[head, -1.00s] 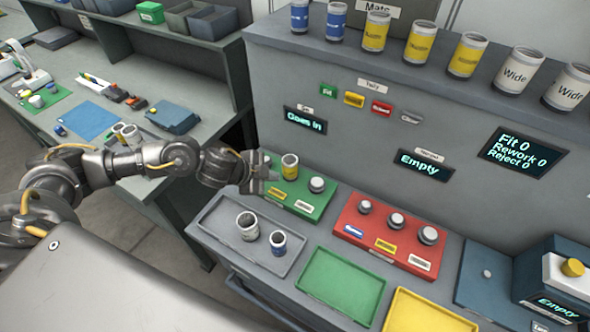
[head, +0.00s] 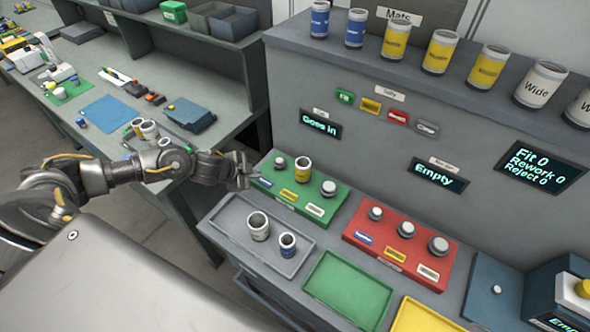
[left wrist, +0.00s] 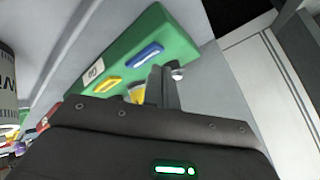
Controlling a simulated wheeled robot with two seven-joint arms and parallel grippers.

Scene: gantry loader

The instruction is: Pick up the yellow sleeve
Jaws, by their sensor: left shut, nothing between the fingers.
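The yellow sleeve (head: 302,170) stands upright on the middle post of the green block (head: 322,213), between two bare grey posts. My left gripper (head: 243,172) is shut and empty, just left of the green block and apart from the sleeve. In the left wrist view my gripper's fingers (left wrist: 164,88) point toward the green block (left wrist: 150,40). A yellow piece (left wrist: 136,94), probably the sleeve, shows partly hidden beside the fingers. My right gripper is not in view.
A grey tray (head: 225,222) holds a white and a blue sleeve. A red block (head: 400,250) with bare posts, a green tray (head: 348,288) and a yellow tray (head: 425,318) lie nearby. Blue, yellow and white cans line the shelf above. A bench (head: 200,95) stands at the left.

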